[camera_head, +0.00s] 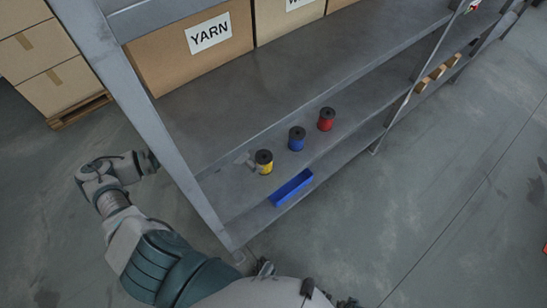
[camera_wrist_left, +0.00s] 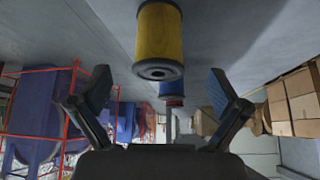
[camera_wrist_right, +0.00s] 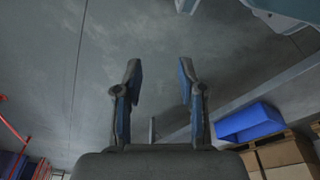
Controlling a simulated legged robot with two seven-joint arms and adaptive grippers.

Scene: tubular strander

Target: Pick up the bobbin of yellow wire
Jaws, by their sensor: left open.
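The bobbin of yellow wire (camera_head: 264,167), with black ends, stands upright on the middle shelf (camera_head: 226,190). My left gripper (camera_head: 244,159) shows only in part beside it, on its left; the shelf frame hides some of the hand. In the left wrist view, which looks upside down, the yellow bobbin (camera_wrist_left: 160,38) lies ahead between the lines of the spread fingers of the left gripper (camera_wrist_left: 158,88). The fingers look apart from it and the jaws are empty. In the right wrist view my right gripper (camera_wrist_right: 158,80) is open and empty, over bare floor.
A blue bobbin (camera_head: 297,144) and a red bobbin (camera_head: 326,125) stand in line beyond the yellow one. A shelf post (camera_head: 165,145) stands by my left arm. A yarn box (camera_head: 190,60) sits on the upper shelf.

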